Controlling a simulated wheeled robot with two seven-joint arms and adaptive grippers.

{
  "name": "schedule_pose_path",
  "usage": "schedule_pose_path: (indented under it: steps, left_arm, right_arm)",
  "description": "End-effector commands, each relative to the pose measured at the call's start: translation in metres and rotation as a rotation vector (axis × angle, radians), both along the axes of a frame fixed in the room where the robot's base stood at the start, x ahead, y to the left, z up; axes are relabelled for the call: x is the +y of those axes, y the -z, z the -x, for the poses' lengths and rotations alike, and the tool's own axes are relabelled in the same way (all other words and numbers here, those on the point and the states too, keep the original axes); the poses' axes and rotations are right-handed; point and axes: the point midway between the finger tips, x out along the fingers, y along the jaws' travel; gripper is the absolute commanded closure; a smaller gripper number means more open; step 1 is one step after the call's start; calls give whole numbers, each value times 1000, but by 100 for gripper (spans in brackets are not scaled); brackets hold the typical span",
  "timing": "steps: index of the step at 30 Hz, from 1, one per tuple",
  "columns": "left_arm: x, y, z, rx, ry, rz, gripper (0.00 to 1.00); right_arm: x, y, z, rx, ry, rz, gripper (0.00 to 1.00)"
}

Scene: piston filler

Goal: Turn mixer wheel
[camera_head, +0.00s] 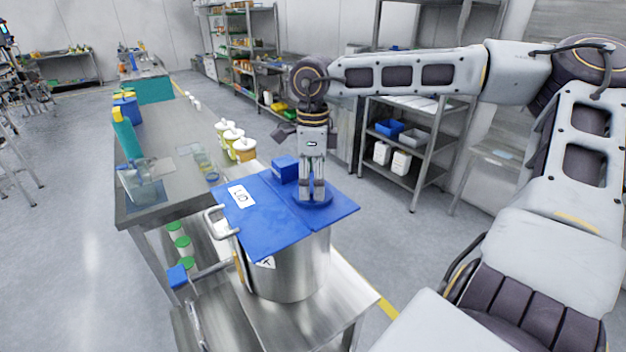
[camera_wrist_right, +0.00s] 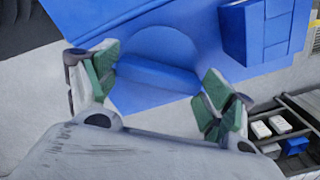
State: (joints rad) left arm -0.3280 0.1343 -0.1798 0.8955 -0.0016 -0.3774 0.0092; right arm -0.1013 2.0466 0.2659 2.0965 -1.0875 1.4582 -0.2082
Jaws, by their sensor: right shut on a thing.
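The mixer wheel (camera_head: 313,205) is a blue round disc on top of the blue lid (camera_head: 240,217), which covers the steel pot (camera_head: 290,270). In the wrist view the wheel (camera_wrist_right: 168,45) shows a raised bar across it. My right gripper (camera_head: 311,190) points straight down over the wheel. In the wrist view the green-padded fingers of the right gripper (camera_wrist_right: 160,78) stand at the two ends of the bar, shut on the wheel. Part of the wheel is hidden behind the fingers in the head view. My left gripper is not in view.
A blue block (camera_head: 286,168) stands on the lid beside the gripper. A metal handle (camera_head: 215,222) sticks out at the pot's left. A steel table (camera_head: 140,207) with bottles and containers is on the left. Shelves (camera_head: 405,165) stand behind on the right.

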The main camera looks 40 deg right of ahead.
Motion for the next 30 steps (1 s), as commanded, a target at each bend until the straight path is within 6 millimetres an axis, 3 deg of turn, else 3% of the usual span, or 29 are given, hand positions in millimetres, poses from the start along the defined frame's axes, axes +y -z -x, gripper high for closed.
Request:
schedule_pose_path:
  steps: [10, 21, 30]
  left_arm:
    - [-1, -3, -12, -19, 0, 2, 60]
    - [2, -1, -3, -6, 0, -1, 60]
    - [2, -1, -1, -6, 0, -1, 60]
  right_arm:
    - [0, 1, 0, 3, -271, 0, 42]
    - [0, 1, 0, 2, -532, -1, 42]
    - [0, 1, 0, 2, -645, -1, 42]
